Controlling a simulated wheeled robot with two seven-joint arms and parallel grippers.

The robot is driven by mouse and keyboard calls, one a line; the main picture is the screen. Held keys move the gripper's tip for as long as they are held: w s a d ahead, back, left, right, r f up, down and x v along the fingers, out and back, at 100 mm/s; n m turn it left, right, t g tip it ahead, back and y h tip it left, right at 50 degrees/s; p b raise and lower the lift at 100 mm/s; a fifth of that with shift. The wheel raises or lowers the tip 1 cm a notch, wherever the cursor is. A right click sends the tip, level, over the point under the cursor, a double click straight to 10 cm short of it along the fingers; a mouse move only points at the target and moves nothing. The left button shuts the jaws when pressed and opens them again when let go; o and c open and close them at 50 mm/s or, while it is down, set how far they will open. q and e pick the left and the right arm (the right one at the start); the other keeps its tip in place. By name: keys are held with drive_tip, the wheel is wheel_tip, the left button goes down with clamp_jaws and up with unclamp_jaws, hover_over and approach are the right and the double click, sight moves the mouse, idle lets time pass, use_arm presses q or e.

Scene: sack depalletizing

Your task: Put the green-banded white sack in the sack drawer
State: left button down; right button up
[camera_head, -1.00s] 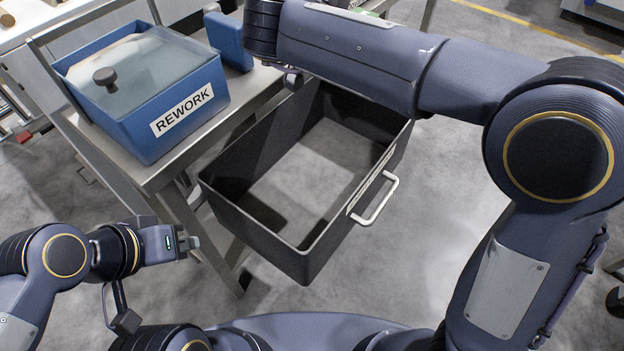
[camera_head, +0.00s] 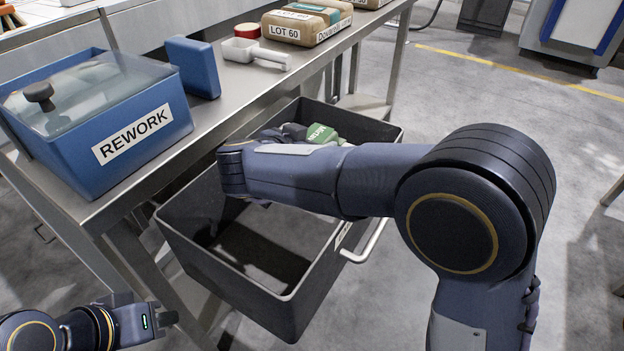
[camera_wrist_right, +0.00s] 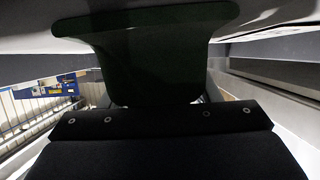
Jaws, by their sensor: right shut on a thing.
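The sack drawer (camera_head: 235,290) is a black open-topped box with a pale handle, pulled out beside the steel table. A small part of the sack, with its green band (camera_head: 318,134), shows over the drawer's far end beyond my right forearm. The rest of the sack is hidden there. In the right wrist view the sack (camera_wrist_right: 150,55) is a dark green, shaded sheet close ahead, between the fingers of my right gripper (camera_wrist_right: 158,92), which is shut on it. I cannot tell whether the sack touches the drawer floor. My left gripper (camera_head: 160,320) is low at left, apart from the drawer, its jaws unclear.
A blue REWORK bin (camera_head: 110,125) with a clear lid stands on the steel table (camera_head: 215,110). A blue block (camera_head: 193,66), a white scoop (camera_head: 255,53) and brown sacks (camera_head: 305,27) stand further along. Open floor lies right of the drawer.

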wheel_tip(320, 180, down, 7)
drive_tip(key=b, duration=0.3)
drive_tip(key=shift+f, duration=0.1)
drive_tip(key=shift+f+p, duration=0.3)
drive_tip(key=shift+f, duration=0.25)
drive_tip(key=o, duration=1)
